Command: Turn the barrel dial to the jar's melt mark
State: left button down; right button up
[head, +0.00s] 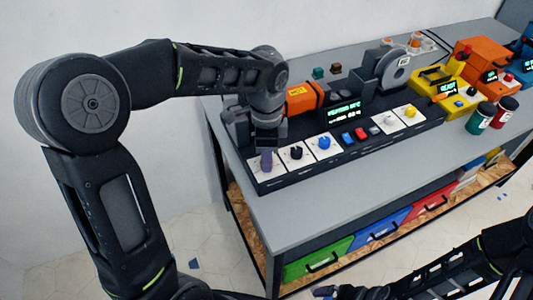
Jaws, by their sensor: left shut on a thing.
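A dark control panel (350,155) on the bench carries a row of dials on white plates. My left gripper (267,148) points down at the panel's left end, shut on the leftmost dial (266,162), a purple-grey knob. The gripper partly hides this dial and its plate marks. A black dial (296,153) and a blue dial (324,143) sit to its right. A green jar (480,119) and a red jar (504,110) stand on the bench at the right; their label marks are too small to read. My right gripper (336,291) shows only partly at the bottom edge.
Behind the dials are a green-lit display (344,112), an orange barrel (304,98) and a grey spool (393,70). Yellow (438,88) and orange machines (480,69) stand at the right. Coloured drawers (318,259) are under the bench. The front bench strip is clear.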

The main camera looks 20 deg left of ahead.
pick_arm(q)
jog(key=m+p, duration=0.1)
jog(key=m, duration=0.4)
jog(key=shift+r+m+p, duration=0.15)
jog(key=shift+m+p, duration=0.15)
jog(key=m+p, duration=0.1)
jog(key=m, duration=0.3)
jog(key=shift+m, duration=0.4)
jog(key=shift+p, duration=0.3)
jog(key=c, duration=1.1)
grip_release()
notch_tip(320, 180, up, 8)
jog(key=shift+f+b, duration=0.2)
jog(key=shift+b, duration=0.2)
